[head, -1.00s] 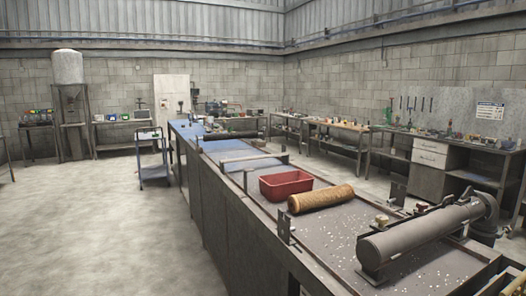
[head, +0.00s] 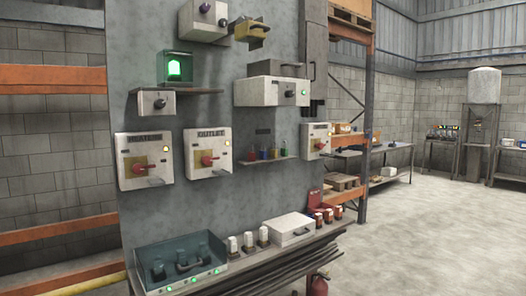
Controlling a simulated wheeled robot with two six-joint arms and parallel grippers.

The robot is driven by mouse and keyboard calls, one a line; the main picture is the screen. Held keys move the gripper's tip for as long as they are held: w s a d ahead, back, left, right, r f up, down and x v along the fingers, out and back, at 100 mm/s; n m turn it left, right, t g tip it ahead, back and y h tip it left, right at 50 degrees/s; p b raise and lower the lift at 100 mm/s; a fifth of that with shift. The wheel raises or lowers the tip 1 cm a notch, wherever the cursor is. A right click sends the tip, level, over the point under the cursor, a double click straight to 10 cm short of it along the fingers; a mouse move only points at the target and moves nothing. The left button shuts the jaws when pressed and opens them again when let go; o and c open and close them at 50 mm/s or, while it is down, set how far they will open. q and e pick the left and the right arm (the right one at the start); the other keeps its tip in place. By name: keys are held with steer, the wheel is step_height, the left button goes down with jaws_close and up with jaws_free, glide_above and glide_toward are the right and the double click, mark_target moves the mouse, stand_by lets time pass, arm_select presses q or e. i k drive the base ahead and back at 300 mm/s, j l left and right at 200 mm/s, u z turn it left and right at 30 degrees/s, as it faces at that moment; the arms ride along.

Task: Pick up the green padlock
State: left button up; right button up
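Several small coloured items that look like padlocks stand in a row on a small shelf (head: 268,159) on the grey panel (head: 235,105). The green padlock (head: 284,152) appears to be the one at the right end of the row. A red one (head: 274,153) and a blue one (head: 264,155) are to its left. They are too small to make out details. Neither of my grippers is in view.
Boxes with red switches (head: 208,160) flank the shelf. Below, a ledge holds a teal tray (head: 183,264), a white box (head: 290,229) and small blocks. A red extinguisher (head: 318,286) stands beneath. The floor (head: 420,240) at right is open.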

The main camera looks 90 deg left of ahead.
mark_target(284, 151)
steer(key=u, duration=2.65)
steer(key=i+l+z, duration=0.2)
steer(key=i, duration=0.45)
